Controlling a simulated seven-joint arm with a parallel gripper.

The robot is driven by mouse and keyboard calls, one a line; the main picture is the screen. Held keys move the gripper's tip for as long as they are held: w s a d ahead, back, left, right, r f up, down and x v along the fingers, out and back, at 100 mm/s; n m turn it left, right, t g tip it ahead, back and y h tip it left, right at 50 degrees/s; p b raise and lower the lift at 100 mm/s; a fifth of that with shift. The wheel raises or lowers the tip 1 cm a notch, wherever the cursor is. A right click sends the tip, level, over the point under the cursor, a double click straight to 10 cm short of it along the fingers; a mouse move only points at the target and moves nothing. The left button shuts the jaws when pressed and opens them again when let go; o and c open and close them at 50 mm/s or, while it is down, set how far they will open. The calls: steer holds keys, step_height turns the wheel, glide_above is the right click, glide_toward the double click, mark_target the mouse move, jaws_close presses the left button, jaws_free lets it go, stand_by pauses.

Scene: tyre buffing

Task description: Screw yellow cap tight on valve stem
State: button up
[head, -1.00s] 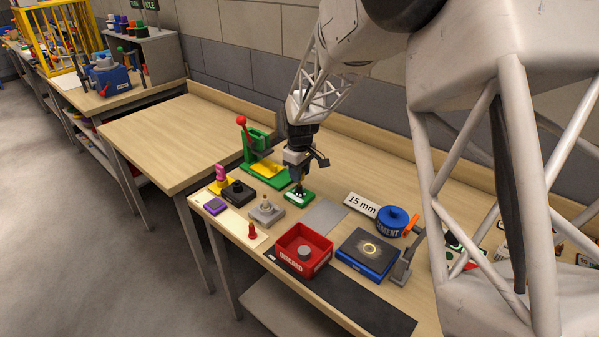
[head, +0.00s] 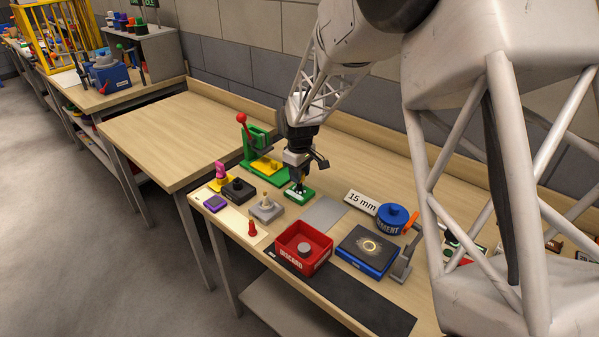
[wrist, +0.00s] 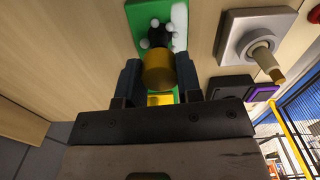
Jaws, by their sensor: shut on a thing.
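My gripper (wrist: 159,78) is shut on a yellow cylinder (wrist: 158,71), which looks like the yellow cap, seen end-on between the fingers. In the head view my gripper (head: 299,185) points down over a small green block (head: 303,198). A black lobed part (wrist: 157,36) with pale pieces beside it shows on this block, just past the cap. I cannot tell whether cap and black part touch. A grey base (head: 262,216) stands to the left with an upright tan stem (head: 266,196); the wrist view shows the stem (wrist: 262,55) with a yellow-brown end, apart from my gripper.
A green press (head: 258,148) with a red ball handle stands behind. A black block (head: 238,191) and purple piece (head: 215,204) are left. A red bin (head: 304,258), blue box (head: 366,258) and blue tin (head: 396,217) stand in front and right. A grey mat (head: 324,214) is bare.

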steer(key=shift+f, duration=0.75)
steer(key=shift+m, duration=8.5)
steer(key=shift+f+m, duration=0.1)
steer(key=shift+m, duration=2.8)
steer(key=o, duration=1.1)
